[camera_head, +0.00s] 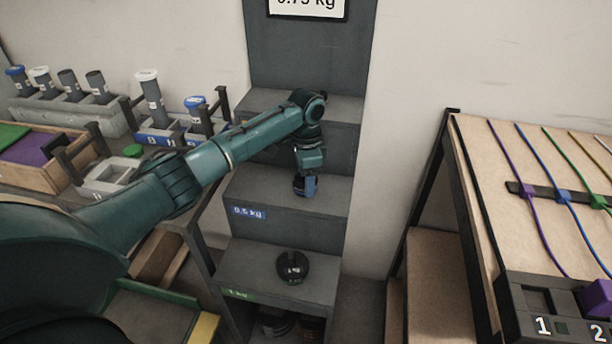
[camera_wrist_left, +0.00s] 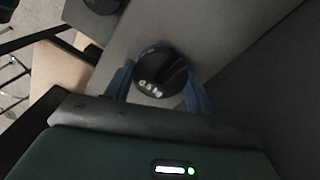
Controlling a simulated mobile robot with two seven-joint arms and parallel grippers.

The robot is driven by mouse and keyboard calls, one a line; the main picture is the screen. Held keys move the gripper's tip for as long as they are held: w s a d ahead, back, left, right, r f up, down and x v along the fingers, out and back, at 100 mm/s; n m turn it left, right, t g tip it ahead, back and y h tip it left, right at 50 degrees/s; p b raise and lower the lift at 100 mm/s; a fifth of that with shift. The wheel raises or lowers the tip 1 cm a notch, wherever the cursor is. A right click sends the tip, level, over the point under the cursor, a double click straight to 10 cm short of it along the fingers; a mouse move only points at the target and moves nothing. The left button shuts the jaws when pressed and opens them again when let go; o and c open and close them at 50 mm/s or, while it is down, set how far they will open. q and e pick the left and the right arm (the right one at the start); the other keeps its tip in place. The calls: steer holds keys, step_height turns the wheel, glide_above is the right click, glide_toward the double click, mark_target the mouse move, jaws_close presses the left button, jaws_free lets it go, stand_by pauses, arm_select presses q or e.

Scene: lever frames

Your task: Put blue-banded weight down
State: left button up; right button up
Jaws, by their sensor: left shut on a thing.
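My left gripper (camera_head: 305,187) is low over the middle step, whose label reads 0.5 kg (camera_head: 249,212). In the left wrist view its blue fingers are shut on a round black weight (camera_wrist_left: 158,78) with white lettering on top. My right gripper is not in view.
Another black weight (camera_head: 292,267) sits on the lower step with a green 1 kg label (camera_head: 238,292). A higher step (camera_head: 340,106) stands behind my arm. A shelf with capped cylinders (camera_head: 150,95) is at left. A wooden board with coloured cords (camera_head: 545,170) is at right.

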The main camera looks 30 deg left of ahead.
arm_select(q)
steer(key=o, duration=1.4)
steer(key=shift+c, duration=0.2)
